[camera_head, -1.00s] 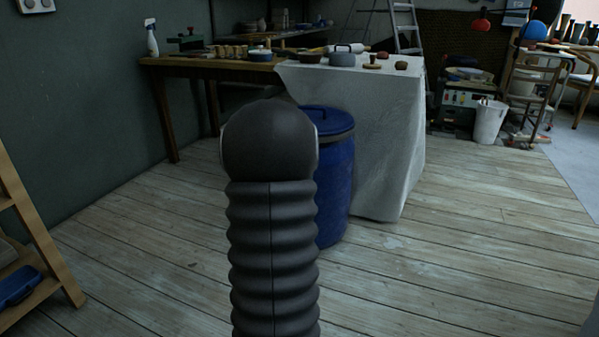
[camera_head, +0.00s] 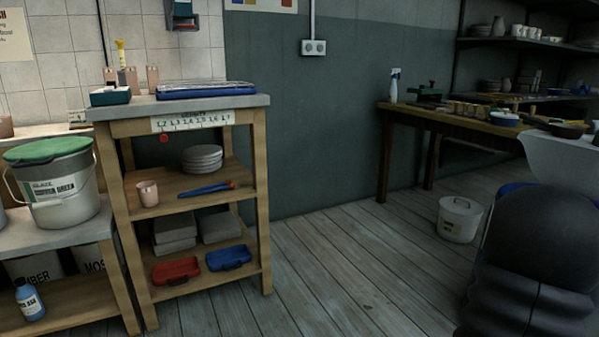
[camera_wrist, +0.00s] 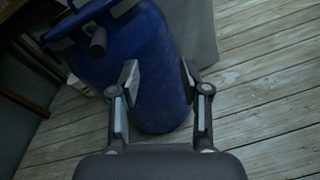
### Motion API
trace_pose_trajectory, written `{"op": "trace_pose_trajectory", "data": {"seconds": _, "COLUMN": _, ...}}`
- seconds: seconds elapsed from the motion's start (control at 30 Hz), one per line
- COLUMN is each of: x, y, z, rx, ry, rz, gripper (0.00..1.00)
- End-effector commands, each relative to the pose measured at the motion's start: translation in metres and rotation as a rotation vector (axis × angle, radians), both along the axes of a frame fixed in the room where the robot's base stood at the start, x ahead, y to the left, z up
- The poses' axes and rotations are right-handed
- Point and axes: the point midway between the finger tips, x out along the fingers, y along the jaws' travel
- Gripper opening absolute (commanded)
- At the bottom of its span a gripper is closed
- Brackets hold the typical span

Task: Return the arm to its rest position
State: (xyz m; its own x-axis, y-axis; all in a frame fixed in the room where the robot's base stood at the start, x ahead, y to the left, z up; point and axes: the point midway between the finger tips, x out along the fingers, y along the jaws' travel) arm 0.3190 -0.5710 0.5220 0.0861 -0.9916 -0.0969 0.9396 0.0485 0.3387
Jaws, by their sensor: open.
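My gripper (camera_wrist: 160,85) shows in the wrist view with its two fingers spread apart and nothing between them. Beyond the fingers stands a blue barrel (camera_wrist: 150,45) on the plank floor. I cannot judge the exact gap between the fingertips and the barrel. In the head view, a dark part of my arm fills the lower right corner, and my gripper is out of that picture.
A wooden shelf unit (camera_head: 262,190) with trays and plates stands at left, beside a bench bearing a green-lidded bucket (camera_head: 58,185). A wooden table (camera_head: 450,121) and a white pot (camera_head: 459,219) are at right. Floor (camera_head: 340,265) between them is clear.

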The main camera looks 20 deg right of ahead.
Motion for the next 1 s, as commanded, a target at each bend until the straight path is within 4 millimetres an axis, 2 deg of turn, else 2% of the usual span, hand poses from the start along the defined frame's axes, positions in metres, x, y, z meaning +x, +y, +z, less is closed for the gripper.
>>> {"op": "trace_pose_trajectory", "data": {"seconds": 0.1, "x": -0.041, "y": 0.009, "z": -0.013, "rx": 0.078, "ry": -0.1, "rz": -0.181, "gripper": 0.46}}
{"op": "trace_pose_trajectory", "data": {"seconds": 0.2, "x": -0.067, "y": 0.025, "z": -0.015, "rx": 0.132, "ry": -0.196, "rz": -0.319, "gripper": 0.46}}
{"op": "trace_pose_trajectory", "data": {"seconds": 0.4, "x": -0.095, "y": 0.077, "z": -0.014, "rx": 0.241, "ry": -0.408, "rz": -0.555, "gripper": 0.46}}
{"op": "trace_pose_trajectory", "data": {"seconds": 0.53, "x": -0.099, "y": 0.12, "z": -0.01, "rx": 0.323, "ry": -0.557, "rz": -0.682, "gripper": 0.46}}
{"op": "trace_pose_trajectory", "data": {"seconds": 0.67, "x": -0.094, "y": 0.168, "z": -0.007, "rx": 0.422, "ry": -0.708, "rz": -0.79, "gripper": 0.46}}
{"op": "trace_pose_trajectory", "data": {"seconds": 0.87, "x": -0.072, "y": 0.254, "z": 0.004, "rx": 0.617, "ry": -0.937, "rz": -0.922, "gripper": 0.46}}
{"op": "trace_pose_trajectory", "data": {"seconds": 1.0, "x": -0.05, "y": 0.321, "z": 0.018, "rx": 0.796, "ry": -1.084, "rz": -0.987, "gripper": 0.46}}
